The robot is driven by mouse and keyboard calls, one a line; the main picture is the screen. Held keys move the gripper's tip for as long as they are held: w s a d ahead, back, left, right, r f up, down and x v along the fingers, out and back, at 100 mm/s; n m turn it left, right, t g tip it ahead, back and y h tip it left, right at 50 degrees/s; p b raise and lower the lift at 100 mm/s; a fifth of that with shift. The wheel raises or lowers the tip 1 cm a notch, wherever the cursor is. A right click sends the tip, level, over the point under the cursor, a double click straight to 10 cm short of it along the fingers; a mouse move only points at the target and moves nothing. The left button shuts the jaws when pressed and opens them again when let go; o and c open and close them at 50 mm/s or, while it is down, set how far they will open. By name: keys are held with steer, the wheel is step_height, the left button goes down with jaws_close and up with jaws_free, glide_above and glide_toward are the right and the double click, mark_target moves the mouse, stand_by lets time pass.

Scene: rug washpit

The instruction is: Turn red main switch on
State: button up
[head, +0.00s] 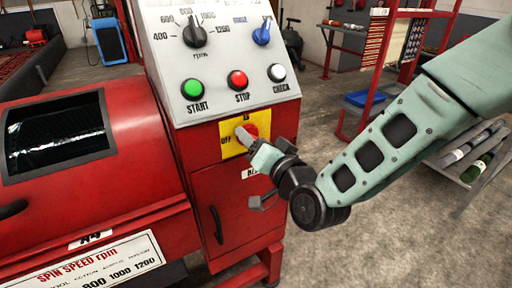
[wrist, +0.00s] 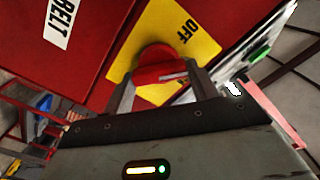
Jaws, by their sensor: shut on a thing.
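The red main switch (head: 251,130) sits on a yellow plate (head: 229,148) marked OFF, on the front of the red machine's control cabinet. My gripper (head: 245,138) reaches in from the right and covers much of the switch in the head view. In the wrist view the red switch knob (wrist: 155,58) stands between the two fingers of my gripper (wrist: 162,80), which are shut on its handle. The OFF mark on the yellow plate (wrist: 205,44) shows beyond the knob. I cannot tell clearly which mark the handle points to.
Above the switch are the green START (head: 193,88), red STOP (head: 237,79) and white CHECK (head: 276,72) buttons. The black rpm dial (head: 194,35) and blue knob (head: 262,34) sit higher. A rack (head: 483,158) with bottles stands right, behind my arm.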

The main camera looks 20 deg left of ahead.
steer(key=shift+w+d+f+m+b, duration=0.1)
steer(key=shift+m+b, duration=0.65)
steer(key=shift+m, duration=1.75)
steer(key=shift+f+m+b, duration=0.1)
steer(key=shift+m+b, duration=0.65)
steer(key=shift+m, duration=1.75)
steer(key=o, duration=1)
